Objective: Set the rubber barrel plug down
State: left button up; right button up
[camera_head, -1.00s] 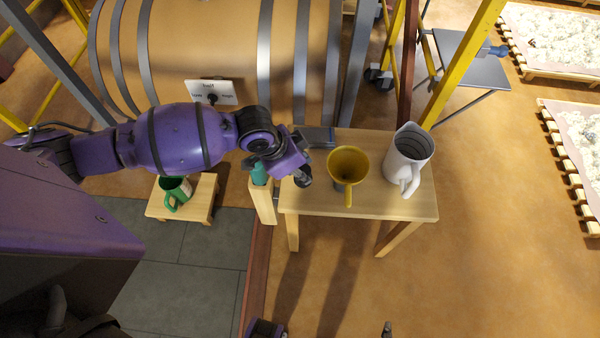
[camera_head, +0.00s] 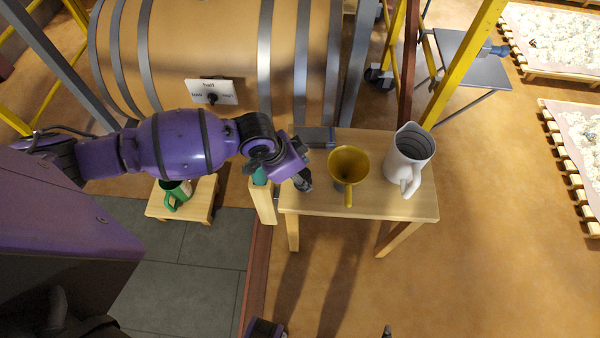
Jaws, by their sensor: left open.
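My left gripper (camera_head: 304,184) is over the left end of the small wooden table (camera_head: 390,206), pointing down close to its top. It is open. I cannot make out the rubber barrel plug for certain: the dark shapes at the fingertips blend together, and the arm hides part of the spot. My right gripper does not show clearly.
A yellow funnel (camera_head: 348,163) stands just right of the left gripper, and a white-grey jug (camera_head: 409,158) stands farther right. A dark flat item (camera_head: 316,136) lies at the table's back. A green mug (camera_head: 176,192) sits on a low stool (camera_head: 206,196). A large barrel (camera_head: 205,50) stands behind.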

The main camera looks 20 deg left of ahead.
pick_arm(q)
jog(key=p+v, duration=0.1)
jog(key=v, duration=1.1)
jog(key=shift+p, duration=0.35)
jog(key=s+d+f+n+t+h, duration=0.1)
jog(key=s+d+f+n+t, duration=0.15)
jog(key=s+f, duration=0.25)
jog(key=s+d+f+n+t+h, duration=0.1)
jog(key=s+d+f+n, duration=0.1)
jog(key=s+d+f, duration=0.3)
jog(key=s+a+f+n+y, duration=0.2)
jog(key=s+a, duration=0.3)
jog(key=s, duration=0.3)
jog(key=s+a+f+n+t+y, duration=0.1)
jog(key=s+a+f+y, duration=0.2)
jog(key=s, duration=0.6)
notch_tip(320, 180, down, 2)
jog(key=a, duration=0.2)
jog(key=shift+a+n, duration=0.25)
jog(key=shift+n, duration=0.1)
